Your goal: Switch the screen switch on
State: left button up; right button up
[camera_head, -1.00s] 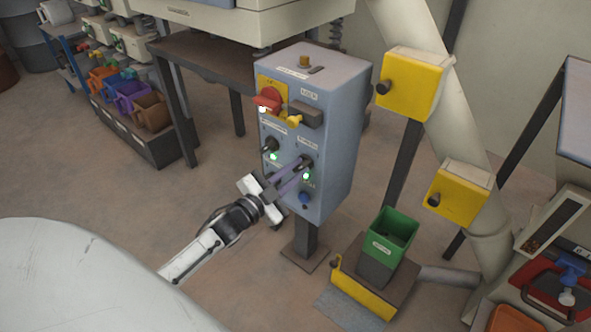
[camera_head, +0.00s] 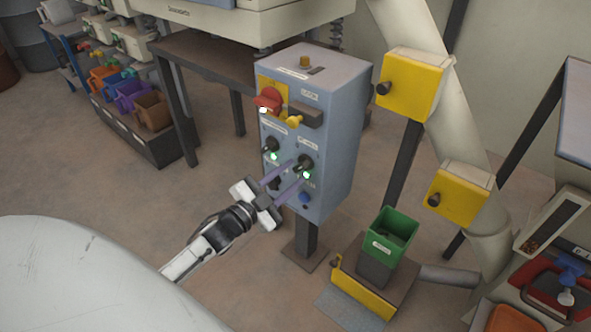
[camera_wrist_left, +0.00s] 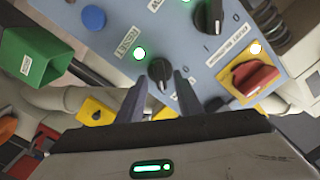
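The blue-grey control box (camera_head: 340,130) stands on a post in the head view. Its right-hand black rotary switch (camera_head: 305,163) has a lit green lamp (camera_head: 307,175) just below it; its label is too blurred to read surely. My left gripper (camera_head: 296,173) points at this switch from the lower left, fingers apart. In the left wrist view, the same black switch (camera_wrist_left: 160,71) shows between and beyond the open fingertips (camera_wrist_left: 162,82), with the green lamp (camera_wrist_left: 139,54) beside it. The fingers appear clear of the switch. My right gripper is not in view.
A second black switch (camera_head: 270,145) with a lit green lamp sits left on the panel. A blue button (camera_head: 305,198) is below. A green bin (camera_head: 395,228) stands to the right.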

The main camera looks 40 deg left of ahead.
pick_arm(q)
jog(key=s, duration=0.8)
jog(key=shift+a+p, duration=0.3)
jog(key=shift+p, duration=0.15)
dwell(0.7)
